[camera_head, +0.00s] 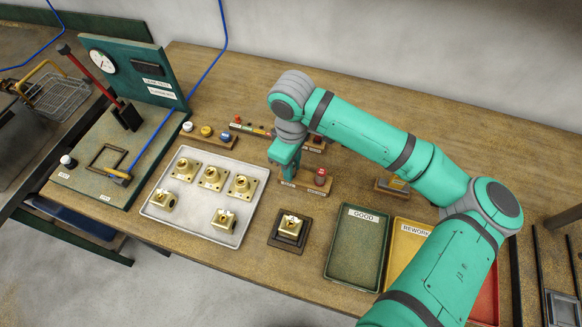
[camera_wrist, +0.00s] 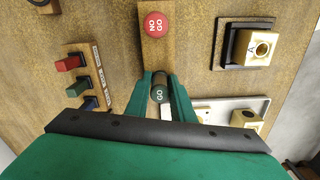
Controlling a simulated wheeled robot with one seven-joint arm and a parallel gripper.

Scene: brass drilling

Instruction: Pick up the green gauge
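The green gauge (camera_wrist: 159,93), a dark green knob marked GO, shows in the wrist view. My gripper (camera_wrist: 160,82) is down around it, one finger on each side. The fingers look very close to its sides, but I cannot tell whether they press on it. In the head view my gripper (camera_head: 288,177) is over the left end of the wooden gauge stand (camera_head: 303,188) and hides the green gauge. The red NO GO gauge (camera_wrist: 155,24) stands on the same stand; it also shows in the head view (camera_head: 320,176).
A small dark fixture with a brass part (camera_head: 290,222) is in front of the stand. A pale tray (camera_head: 190,222) with several brass parts lies left. The green GOOD tray (camera_head: 343,267) and yellow REWORK tray (camera_head: 400,252) lie right. Buttons on a block (camera_wrist: 78,75) are nearby.

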